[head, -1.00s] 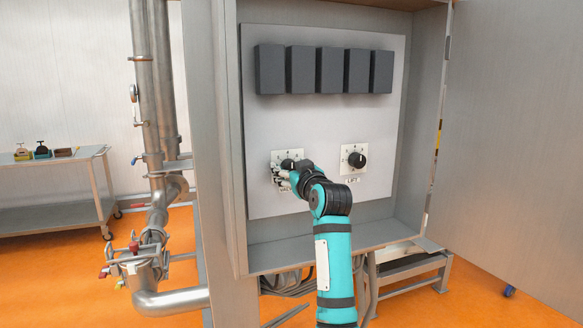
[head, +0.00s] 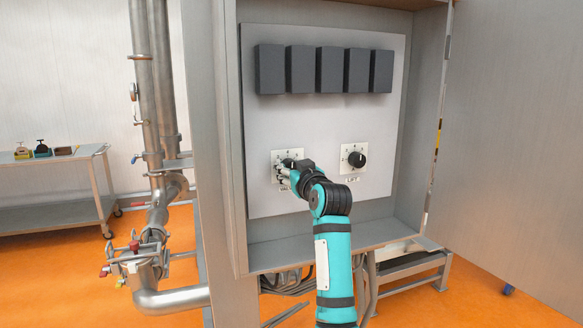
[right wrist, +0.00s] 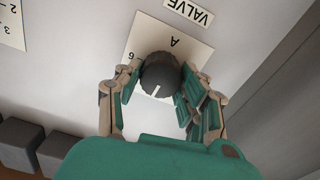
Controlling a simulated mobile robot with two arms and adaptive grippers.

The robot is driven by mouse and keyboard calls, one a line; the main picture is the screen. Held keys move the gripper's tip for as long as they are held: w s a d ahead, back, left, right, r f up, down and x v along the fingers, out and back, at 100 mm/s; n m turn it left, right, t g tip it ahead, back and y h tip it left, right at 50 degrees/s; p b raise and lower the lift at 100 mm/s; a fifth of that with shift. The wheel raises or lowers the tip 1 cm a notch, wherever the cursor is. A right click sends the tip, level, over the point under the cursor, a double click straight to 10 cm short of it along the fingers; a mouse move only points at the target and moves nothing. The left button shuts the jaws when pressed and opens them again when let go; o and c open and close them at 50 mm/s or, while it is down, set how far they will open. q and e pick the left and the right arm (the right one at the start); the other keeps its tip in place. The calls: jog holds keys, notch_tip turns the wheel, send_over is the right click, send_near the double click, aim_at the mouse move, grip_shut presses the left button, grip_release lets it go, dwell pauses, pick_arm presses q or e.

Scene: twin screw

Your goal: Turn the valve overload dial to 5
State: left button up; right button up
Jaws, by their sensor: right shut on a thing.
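The valve dial (right wrist: 160,75) is a round dark knob with a white pointer line. It sits on a white scale plate (right wrist: 195,47) with a label reading VALVE (right wrist: 188,11). In the right wrist view the plate looks upside down, with an A and a 6 readable; the other marks are hidden. My right gripper (right wrist: 158,88) has its fingers closed on both sides of the knob. In the head view the right gripper (head: 284,172) partly covers the valve plate (head: 277,157). My left gripper is not in view.
A second dial, labelled LIFT (head: 357,159), sits to the right on the same panel (head: 325,125). Several dark boxes (head: 330,70) are mounted above. The cabinet's side walls frame the panel. Steel pipes (head: 150,110) and a trolley (head: 60,213) stand to the left.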

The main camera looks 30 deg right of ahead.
jog(key=m+p, duration=0.3)
jog(key=m, duration=0.1)
jog(key=shift+r+m, duration=0.15)
jog(key=shift+m, duration=0.15)
jog(key=shift+d+m+p, duration=0.15)
jog(key=shift+m+p, duration=0.95)
jog(key=shift+m, duration=0.6)
jog(key=o, duration=1.2)
jog(key=shift+s, duration=0.1)
jog(key=v, duration=1.1)
jog(key=shift+s, duration=0.4)
